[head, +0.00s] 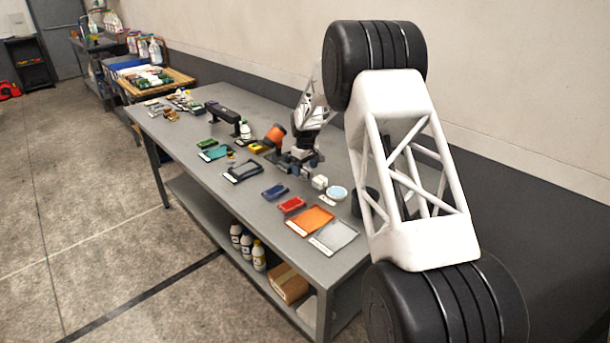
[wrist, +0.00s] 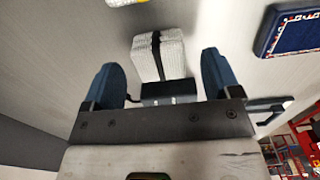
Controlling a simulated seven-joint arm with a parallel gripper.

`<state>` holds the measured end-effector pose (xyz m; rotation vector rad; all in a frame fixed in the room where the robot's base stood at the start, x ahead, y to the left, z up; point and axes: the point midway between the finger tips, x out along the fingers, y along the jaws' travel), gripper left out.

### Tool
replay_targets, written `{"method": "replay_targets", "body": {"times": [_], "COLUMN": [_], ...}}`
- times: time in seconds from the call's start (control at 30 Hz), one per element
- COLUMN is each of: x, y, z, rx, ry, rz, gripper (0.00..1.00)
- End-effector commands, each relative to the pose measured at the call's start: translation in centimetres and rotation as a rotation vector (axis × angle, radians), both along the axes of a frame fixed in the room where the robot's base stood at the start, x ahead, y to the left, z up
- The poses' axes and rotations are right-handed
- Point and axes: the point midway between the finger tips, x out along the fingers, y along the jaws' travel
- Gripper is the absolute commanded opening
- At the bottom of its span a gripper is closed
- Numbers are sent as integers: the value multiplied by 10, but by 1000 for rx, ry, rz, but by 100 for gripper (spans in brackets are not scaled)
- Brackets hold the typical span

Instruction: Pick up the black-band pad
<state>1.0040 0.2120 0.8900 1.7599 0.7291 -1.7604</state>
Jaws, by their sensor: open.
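The black-band pad (wrist: 173,57) is a white, ribbed block with a dark band along its middle. In the wrist view it lies between and slightly beyond the fingertips of my gripper (wrist: 160,75). The blue fingers are open, with a gap on each side of the pad. Its lower end is hidden behind the dark gripper body. In the head view my gripper (head: 301,162) is low over the bench; I cannot make out the pad clearly there.
A blue bordered mat (wrist: 292,35) lies right of the pad in the wrist view. On the bench (head: 248,208) the head view shows a white block (head: 320,182), a round dish (head: 337,193), a red pad (head: 291,205) and an orange tray (head: 310,220). The bench's front strip is mostly clear.

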Motion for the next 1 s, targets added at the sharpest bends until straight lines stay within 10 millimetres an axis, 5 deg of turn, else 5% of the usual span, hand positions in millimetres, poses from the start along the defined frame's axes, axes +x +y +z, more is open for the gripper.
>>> {"method": "replay_targets", "body": {"times": [0.23, 0.8, 1.0], "x": [0, 0, 0], "y": [0, 0, 0], "z": [-19, -20, -20], "rx": [0, 0, 0], "ry": [0, 0, 0], "rz": [0, 0, 0], "gripper": [83, 83, 52]}}
